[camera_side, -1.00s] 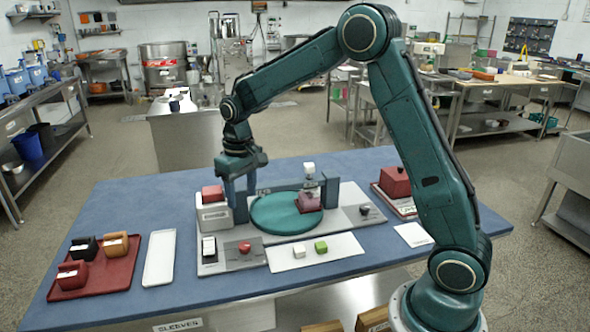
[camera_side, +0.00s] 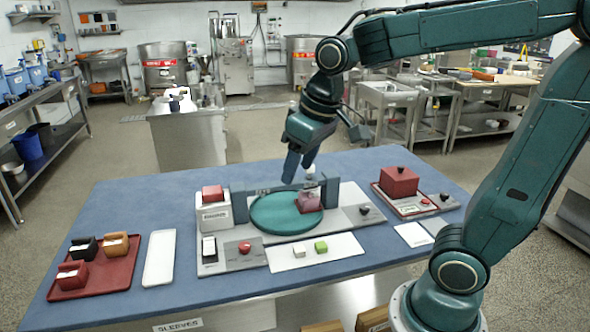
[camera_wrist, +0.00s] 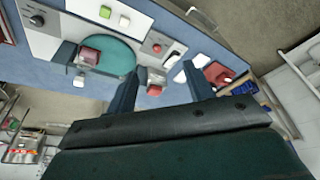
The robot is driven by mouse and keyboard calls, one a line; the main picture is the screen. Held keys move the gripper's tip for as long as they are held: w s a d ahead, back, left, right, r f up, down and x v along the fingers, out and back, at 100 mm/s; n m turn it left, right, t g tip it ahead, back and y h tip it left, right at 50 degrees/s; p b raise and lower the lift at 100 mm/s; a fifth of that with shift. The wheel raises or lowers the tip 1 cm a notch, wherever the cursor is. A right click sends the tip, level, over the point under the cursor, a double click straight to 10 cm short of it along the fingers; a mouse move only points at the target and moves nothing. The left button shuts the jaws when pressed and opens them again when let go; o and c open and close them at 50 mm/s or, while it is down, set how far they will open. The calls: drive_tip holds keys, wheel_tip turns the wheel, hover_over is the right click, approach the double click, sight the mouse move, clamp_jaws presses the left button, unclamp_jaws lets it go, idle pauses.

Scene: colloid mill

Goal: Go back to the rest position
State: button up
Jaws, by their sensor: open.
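My gripper (camera_side: 299,165) hangs in the air above the back edge of the blue table, over the mill station. In the wrist view my gripper (camera_wrist: 162,92) has its two fingers spread apart with nothing between them. Below it stands the mill station with a round teal plate (camera_side: 275,214). A translucent dark red block (camera_side: 311,202) sits at the plate's right side, and it also shows in the wrist view (camera_wrist: 88,56). A small white block (camera_side: 310,169) shows behind it, close to my fingertips; whether they touch it cannot be told.
A red tray (camera_side: 110,285) with several handled blocks lies at the left, beside an empty white tray (camera_side: 159,258). A white strip (camera_side: 340,250) holds a white and a green cube. A large red block (camera_side: 398,181) stands at the right. The air above the table is free.

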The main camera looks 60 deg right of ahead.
drive_tip(key=s+a+t, duration=0.1)
drive_tip(key=s+t, duration=0.1)
drive_tip(key=s, duration=0.9)
drive_tip(key=shift+s+f, duration=0.3)
drive_tip(key=shift+f, duration=0.05)
